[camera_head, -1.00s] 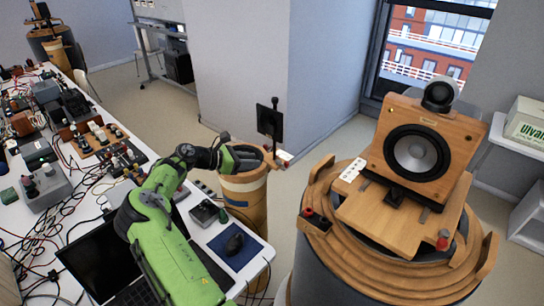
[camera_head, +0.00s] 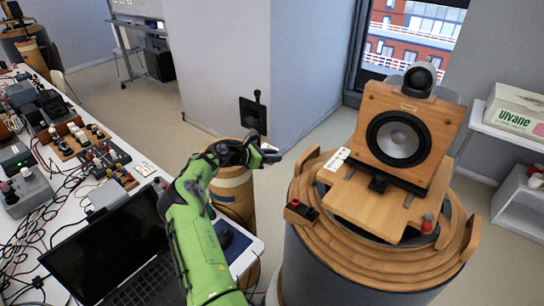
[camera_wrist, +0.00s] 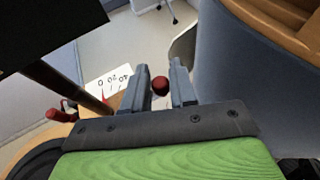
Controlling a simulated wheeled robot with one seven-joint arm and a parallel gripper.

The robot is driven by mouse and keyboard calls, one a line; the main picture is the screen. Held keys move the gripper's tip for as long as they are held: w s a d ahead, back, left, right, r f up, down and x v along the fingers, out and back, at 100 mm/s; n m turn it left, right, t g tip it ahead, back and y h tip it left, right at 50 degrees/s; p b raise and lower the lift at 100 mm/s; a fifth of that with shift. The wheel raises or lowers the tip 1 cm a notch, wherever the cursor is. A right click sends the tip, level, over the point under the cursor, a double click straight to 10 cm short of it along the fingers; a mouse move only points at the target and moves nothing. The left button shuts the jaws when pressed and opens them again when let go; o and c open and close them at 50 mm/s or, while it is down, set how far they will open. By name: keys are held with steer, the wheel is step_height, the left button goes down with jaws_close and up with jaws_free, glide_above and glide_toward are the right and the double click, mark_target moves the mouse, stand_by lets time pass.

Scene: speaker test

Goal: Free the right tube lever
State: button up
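My gripper (camera_head: 268,155) is beside the black panel on a post (camera_head: 253,115) and above the small wooden barrel-like tube (camera_head: 236,185). In the wrist view its two fingers (camera_wrist: 159,88) are apart. A red ball knob (camera_wrist: 160,84) shows between them; I cannot tell whether it touches either finger. A red handle (camera_wrist: 62,112) is left of the fingers, by a white scale card (camera_wrist: 108,82). The large wood-topped tube (camera_head: 345,258) stands to the right, with a red-and-grey knob (camera_head: 428,223) at its right and a small red-and-black block (camera_head: 300,211) at its left.
A speaker (camera_head: 405,138) in a wooden box stands on the large tube. A bench (camera_head: 40,240) with a laptop (camera_head: 105,255), cables and instruments fills the left. Floor shows between the small tube and the wall. A white shelf with a box (camera_head: 518,110) is at right.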

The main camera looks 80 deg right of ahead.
jaws_close()
steer(key=shift+n+p, duration=0.3)
steer(key=d+n+t+h+p, duration=0.1)
steer(key=n+t+p, duration=0.3)
steer(key=d+n+t+h+p, duration=0.1)
steer(key=n+t+p, duration=0.3)
steer(key=t+p, duration=0.1)
steer(key=d+n+t+h+p, duration=0.1)
steer(key=d+n+t+p, duration=0.1)
steer(key=n+t+p, duration=0.2)
steer(key=shift+w+d+r+t+p, duration=0.1)
steer(key=shift+w+t+p, duration=0.2)
steer(key=shift+t+p, duration=0.15)
steer(key=shift+w+d+n+t+p, duration=0.1)
steer(key=shift+w+n+t+p, duration=0.05)
steer(key=shift+n+t+p, duration=0.5)
steer(key=shift+w, duration=0.1)
